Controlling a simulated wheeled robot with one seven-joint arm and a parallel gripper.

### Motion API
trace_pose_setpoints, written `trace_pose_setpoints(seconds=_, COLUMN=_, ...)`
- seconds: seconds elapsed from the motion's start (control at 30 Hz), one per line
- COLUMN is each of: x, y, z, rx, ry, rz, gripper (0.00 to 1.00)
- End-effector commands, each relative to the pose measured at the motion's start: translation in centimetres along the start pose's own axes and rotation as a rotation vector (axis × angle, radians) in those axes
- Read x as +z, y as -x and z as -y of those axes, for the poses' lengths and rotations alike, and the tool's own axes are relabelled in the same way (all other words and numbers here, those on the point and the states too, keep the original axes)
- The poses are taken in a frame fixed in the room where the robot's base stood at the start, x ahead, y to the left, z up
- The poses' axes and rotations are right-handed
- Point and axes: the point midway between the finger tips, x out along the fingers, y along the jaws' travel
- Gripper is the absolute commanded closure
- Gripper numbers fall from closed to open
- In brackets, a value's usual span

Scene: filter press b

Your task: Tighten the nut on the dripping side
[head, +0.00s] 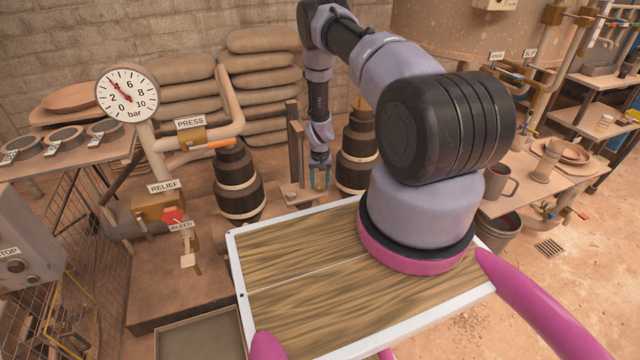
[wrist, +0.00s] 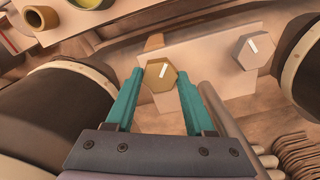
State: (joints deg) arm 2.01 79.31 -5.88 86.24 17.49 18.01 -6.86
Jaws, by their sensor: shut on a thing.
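In the wrist view, a brass hex nut (wrist: 155,82) with a white mark on its face sits on a pale plate (wrist: 205,72). My gripper (wrist: 160,76) has its teal fingers shut on this nut, one on each side. A second hex nut (wrist: 250,54), grey with a white mark, is on the same plate to the right, apart from my fingers. In the head view my gripper (head: 320,180) is low between two dark banded barrels, and the nut there is too small to make out. I see no clear drip in either view.
A dark barrel (head: 238,180) stands left of my gripper and another barrel (head: 357,150) right of it, both close. A pressure gauge (head: 127,93), a PRESS valve (head: 193,138) and a red RELIEF knob (head: 173,215) are at left. A side table (head: 530,188) is at right.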

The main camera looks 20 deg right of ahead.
Motion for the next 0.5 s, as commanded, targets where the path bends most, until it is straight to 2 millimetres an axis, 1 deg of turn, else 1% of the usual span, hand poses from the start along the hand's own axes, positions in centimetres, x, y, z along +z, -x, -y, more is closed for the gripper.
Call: trace_pose_setpoints(seconds=0.5, x=0.00, y=0.04, z=0.07, rx=0.000, ry=-0.338, rz=0.001, gripper=1.00)
